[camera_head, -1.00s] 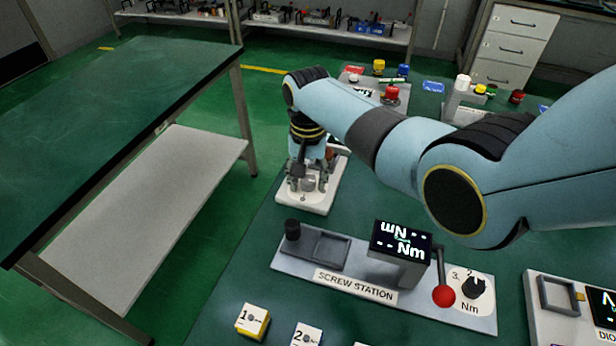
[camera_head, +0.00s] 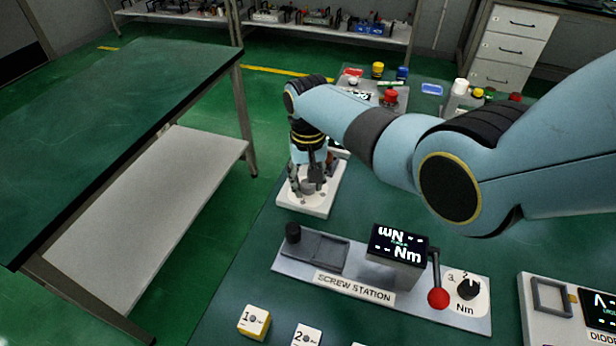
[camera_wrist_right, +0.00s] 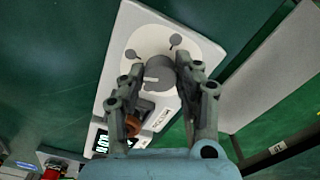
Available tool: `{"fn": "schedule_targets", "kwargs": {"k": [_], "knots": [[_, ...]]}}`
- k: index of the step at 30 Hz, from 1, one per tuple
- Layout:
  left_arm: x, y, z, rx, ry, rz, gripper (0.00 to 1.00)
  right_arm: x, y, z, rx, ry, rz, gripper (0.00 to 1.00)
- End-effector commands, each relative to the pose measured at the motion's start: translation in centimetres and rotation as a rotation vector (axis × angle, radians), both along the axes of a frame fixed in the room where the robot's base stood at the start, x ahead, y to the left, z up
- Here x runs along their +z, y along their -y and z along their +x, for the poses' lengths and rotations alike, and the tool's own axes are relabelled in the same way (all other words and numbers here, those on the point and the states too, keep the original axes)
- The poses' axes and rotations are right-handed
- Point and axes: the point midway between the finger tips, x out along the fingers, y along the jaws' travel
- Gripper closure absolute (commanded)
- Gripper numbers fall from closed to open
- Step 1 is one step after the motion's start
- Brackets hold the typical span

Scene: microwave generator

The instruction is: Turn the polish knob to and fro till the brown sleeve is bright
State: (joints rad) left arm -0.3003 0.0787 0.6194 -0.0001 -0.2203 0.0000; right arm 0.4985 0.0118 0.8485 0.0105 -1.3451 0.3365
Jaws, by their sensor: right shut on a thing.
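The polish knob (camera_wrist_right: 159,74) is a grey round knob with a pale pointer line, on a white disc with two dark dots, on a white station (camera_wrist_right: 118,62). My right gripper (camera_wrist_right: 158,78) has its fingers on either side of the knob and is shut on it. In the head view my right gripper (camera_head: 306,188) reaches down onto the white station (camera_head: 322,200). The brown sleeve (camera_wrist_right: 132,125) shows partly behind a finger in the wrist view; how bright it is, I cannot tell. A lit green display (camera_wrist_right: 101,143) sits beside it. My left gripper is not in view.
The screw station (camera_head: 330,270) with its red-ball lever (camera_head: 438,298) stands in front of the white station. Numbered cubes (camera_head: 254,321) lie at the front edge. Coloured buttons (camera_head: 390,97) stand behind my arm. A separate green-topped table (camera_head: 110,100) is at left.

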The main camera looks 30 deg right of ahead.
Motion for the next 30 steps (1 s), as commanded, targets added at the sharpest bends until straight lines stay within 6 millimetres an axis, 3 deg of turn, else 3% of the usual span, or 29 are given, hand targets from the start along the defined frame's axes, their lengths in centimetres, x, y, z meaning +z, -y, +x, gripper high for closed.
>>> {"fn": "schedule_targets", "kwargs": {"k": [18, 30], "knots": [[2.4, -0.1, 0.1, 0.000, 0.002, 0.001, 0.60, 0.1, 0.0, 0.0, 0.563, 0.000, 0.001, 1.00], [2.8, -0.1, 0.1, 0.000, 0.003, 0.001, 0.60, 0.0, 0.0, 0.0, 0.784, 0.000, 0.001, 1.00]]}}
